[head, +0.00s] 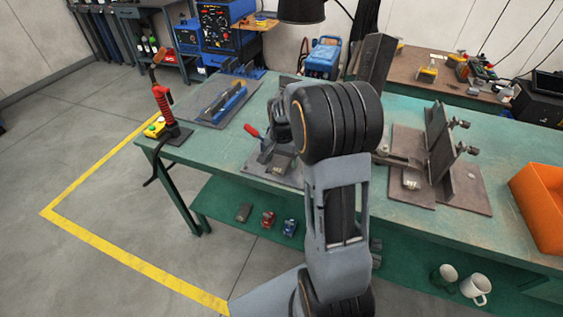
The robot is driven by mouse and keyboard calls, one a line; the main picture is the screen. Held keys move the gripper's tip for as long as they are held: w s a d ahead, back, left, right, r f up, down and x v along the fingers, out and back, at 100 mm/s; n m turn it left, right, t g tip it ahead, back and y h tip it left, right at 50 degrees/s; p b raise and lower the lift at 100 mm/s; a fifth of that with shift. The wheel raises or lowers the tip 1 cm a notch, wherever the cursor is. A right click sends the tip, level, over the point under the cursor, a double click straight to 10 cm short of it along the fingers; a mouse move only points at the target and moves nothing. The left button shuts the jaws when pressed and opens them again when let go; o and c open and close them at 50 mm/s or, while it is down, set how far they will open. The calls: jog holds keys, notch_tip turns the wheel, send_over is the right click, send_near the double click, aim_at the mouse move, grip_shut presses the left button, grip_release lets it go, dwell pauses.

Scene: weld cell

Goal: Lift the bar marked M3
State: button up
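No marking M3 is legible in the head view, so I cannot tell which piece is the bar. A blue and grey long piece (231,100) lies on a dark flat plate (197,108) at the left end of the green bench (222,144). Upright dark steel plates (438,140) stand on a base plate on the right part of the bench, with a small light block (411,180) beside them. A tall dark steel piece (375,62) stands at the back edge. My arm covers the middle of the bench, and my gripper cannot be made out behind it.
A red-handled clamp (252,131) sits just left of my arm. A red torch (162,102) stands at the bench's left corner. An orange bin (542,205) is at the right. Mugs (478,288) and small items are on the lower shelf. The floor at left is clear.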

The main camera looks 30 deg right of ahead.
jog(key=c, duration=0.9)
jog(key=shift+r, duration=0.1)
